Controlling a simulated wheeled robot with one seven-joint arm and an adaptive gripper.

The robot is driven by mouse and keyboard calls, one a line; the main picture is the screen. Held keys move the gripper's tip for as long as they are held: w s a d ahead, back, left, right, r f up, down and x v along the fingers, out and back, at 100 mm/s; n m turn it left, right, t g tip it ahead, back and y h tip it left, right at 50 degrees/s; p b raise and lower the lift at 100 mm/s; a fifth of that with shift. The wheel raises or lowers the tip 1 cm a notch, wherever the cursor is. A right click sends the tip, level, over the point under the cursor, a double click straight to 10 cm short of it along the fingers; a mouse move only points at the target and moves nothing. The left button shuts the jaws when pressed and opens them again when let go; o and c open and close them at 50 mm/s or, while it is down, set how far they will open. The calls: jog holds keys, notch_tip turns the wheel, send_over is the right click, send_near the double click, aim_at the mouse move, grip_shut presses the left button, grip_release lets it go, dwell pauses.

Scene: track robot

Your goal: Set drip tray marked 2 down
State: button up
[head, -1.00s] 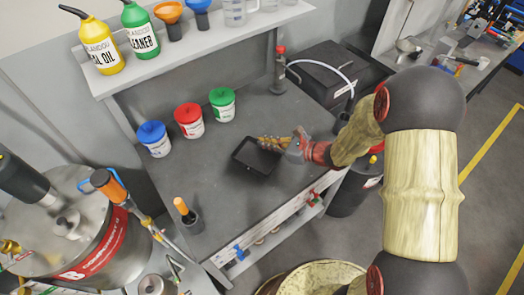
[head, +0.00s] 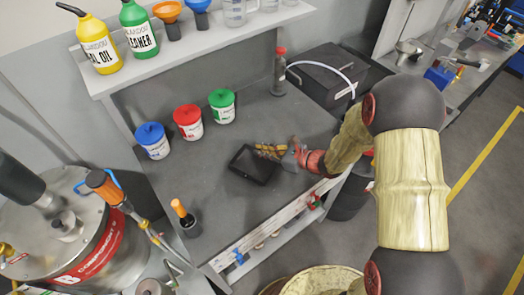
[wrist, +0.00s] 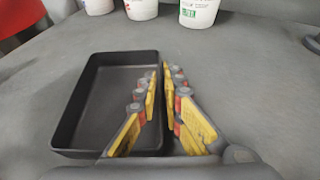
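The black rectangular drip tray (head: 240,172) is at the bench's middle, near its front edge. In the wrist view the drip tray (wrist: 70,118) looks level and empty, with the bench close under it; whether it touches the bench is unclear. No number 2 shows. My gripper (head: 262,150) reaches in from the right to the tray's right side. In the wrist view my gripper (wrist: 161,74) has one yellow-padded finger inside the tray's right wall and one outside, closed on that wall. The fingers hide part of the wall.
Blue (head: 152,140), red (head: 188,122) and green (head: 222,106) lidded tubs stand behind the tray. An orange-handled tool in a dark holder (head: 186,219) stands front left. A grey bottle (head: 279,75) and a dark box (head: 322,75) are back right. Bare bench surrounds the tray.

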jog(key=shift+o, duration=1.4)
jog(key=shift+r, duration=0.1)
jog(key=shift+d+r, duration=0.1)
jog(key=shift+d, duration=0.05)
jog(key=p+v, duration=0.3)
jog(key=v, duration=0.8)
jog(key=shift+s+d+r, duration=0.1)
jog(key=shift+s+d, duration=0.1)
jog(key=shift+s, duration=0.1)
jog(key=s+a+r+n+g+h, duration=0.1)
jog(key=s+a+r+n+g, duration=0.15)
jog(key=s+r+n, duration=0.35)
jog(key=s+a+r+n+g+h, duration=0.1)
jog(key=s+a+r+n+g, duration=0.15)
jog(key=s+r+n, duration=0.35)
jog(key=s+d+r+n+t+h, duration=0.3)
jog(key=s+d+r+n+h, duration=0.6)
jog(key=d+r+n, duration=0.3)
jog(key=shift+s+r+n, duration=0.3)
jog(key=shift+s+r, duration=0.15)
jog(key=shift+s, duration=0.05)
